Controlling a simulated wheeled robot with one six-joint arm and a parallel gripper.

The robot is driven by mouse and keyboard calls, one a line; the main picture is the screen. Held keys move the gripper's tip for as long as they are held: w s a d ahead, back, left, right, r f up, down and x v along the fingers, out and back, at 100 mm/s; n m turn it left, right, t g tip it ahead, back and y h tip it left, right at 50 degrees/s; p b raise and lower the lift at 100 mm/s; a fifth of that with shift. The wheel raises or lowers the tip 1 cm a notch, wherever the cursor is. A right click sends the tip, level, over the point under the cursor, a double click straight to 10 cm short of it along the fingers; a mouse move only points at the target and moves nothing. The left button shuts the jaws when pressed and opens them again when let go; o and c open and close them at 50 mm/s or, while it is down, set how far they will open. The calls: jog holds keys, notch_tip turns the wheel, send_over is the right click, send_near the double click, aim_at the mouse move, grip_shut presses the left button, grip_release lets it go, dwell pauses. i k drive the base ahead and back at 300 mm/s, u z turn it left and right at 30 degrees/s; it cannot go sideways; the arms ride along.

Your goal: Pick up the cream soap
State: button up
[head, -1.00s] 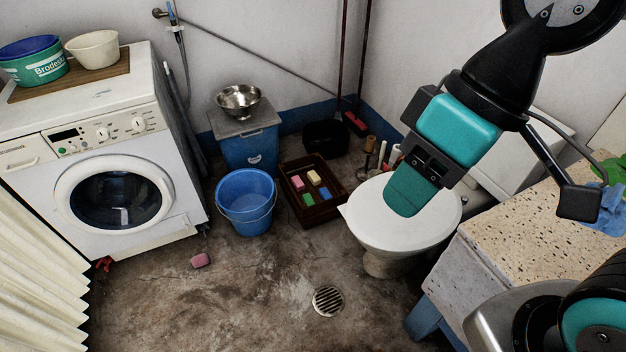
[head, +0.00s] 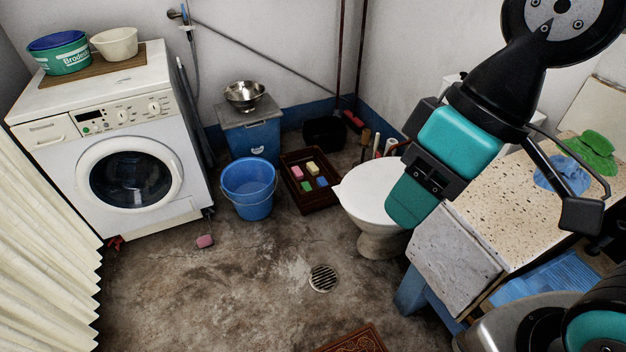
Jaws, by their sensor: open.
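The cream soap (head: 313,167) is a small pale-yellow block in a dark brown tray (head: 323,204) on the floor. It lies at the back of a small cluster with a pink block (head: 297,173), a green block (head: 307,186) and a blue block (head: 321,182). My gripper (head: 407,208) is open, held up at the right of the view in front of the toilet, well away from the tray. Nothing shows between its jaws, though its fingers are seen mostly from behind.
A blue bucket (head: 248,188) stands left of the tray and a white toilet (head: 375,190) right of it. A pink block (head: 205,241) lies on the floor. The floor around the drain (head: 322,278) is clear.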

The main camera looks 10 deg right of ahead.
aim_at(312, 167)
jog(key=u, duration=0.45)
jog(key=i, duration=2.85)
jog(key=z, duration=0.25)
